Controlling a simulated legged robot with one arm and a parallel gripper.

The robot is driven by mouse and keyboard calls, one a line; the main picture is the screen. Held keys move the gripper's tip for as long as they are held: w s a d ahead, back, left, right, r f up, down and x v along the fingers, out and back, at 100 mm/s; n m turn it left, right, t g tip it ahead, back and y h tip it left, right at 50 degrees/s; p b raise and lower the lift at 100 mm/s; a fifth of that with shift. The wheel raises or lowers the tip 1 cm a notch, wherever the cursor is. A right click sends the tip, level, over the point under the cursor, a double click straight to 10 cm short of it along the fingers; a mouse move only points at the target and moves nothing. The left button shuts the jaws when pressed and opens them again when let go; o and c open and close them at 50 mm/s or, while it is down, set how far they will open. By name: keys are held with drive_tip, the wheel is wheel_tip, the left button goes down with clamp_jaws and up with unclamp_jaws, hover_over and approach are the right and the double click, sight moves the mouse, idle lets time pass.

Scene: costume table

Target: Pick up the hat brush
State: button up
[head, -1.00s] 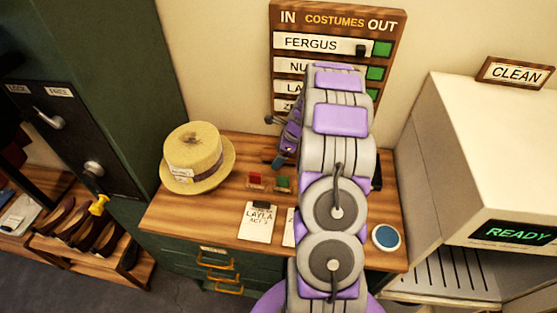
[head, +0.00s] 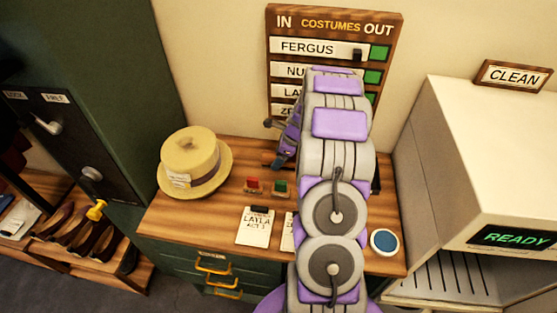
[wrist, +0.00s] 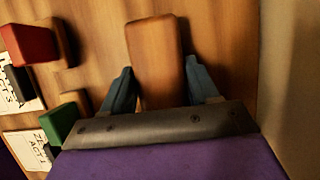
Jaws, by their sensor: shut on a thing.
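In the wrist view the hat brush shows as a plain brown wooden block (wrist: 153,38), its long side running away from the jaw base. My gripper (wrist: 158,68) has its two blue fingers on either side of the block and is shut on it. Wooden tabletop fills the view behind the block; I cannot tell how high the block is above it. The brush's bristles are not visible. In the head view my arm covers most of the gripper (head: 283,147), which is at the back of the table, and the brush cannot be clearly made out there.
A straw hat (head: 190,155) sits on the table's left side. A red block (head: 253,183), a green block (head: 280,186) and a clipboard (head: 255,228) lie left of my arm. A round blue-topped thing (head: 384,241) lies right. A costumes board (head: 390,22) stands behind; a white machine (head: 480,150) borders the right.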

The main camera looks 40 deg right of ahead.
drive_tip(key=shift+a, duration=0.1)
drive_tip(key=shift+s+a+r+p, duration=0.1)
drive_tip(key=shift+a+r+p, duration=0.1)
drive_tip(key=shift+r+p, duration=0.35)
wheel_tip(320, 180, up, 6)
drive_tip(key=shift+s+a+r+p, duration=0.1)
drive_tip(key=shift+s+p, duration=0.05)
drive_tip(key=shift+p, duration=1)
drive_tip(key=s+a+p, duration=0.1)
drive_tip(key=s+a, duration=0.3)
drive_tip(key=a, duration=0.1)
drive_tip(key=s+a+p, duration=0.1)
drive_tip(key=s+a, duration=0.3)
drive_tip(key=s+a+p, duration=0.1)
drive_tip(key=s+a, duration=0.3)
drive_tip(key=a, duration=0.1)
drive_tip(key=shift+s+a+f, duration=0.2)
drive_tip(key=shift+s+a, duration=0.05)
drive_tip(key=shift+a, duration=0.05)
drive_tip(key=o, duration=0.6)
drive_tip(key=c, duration=0.4)
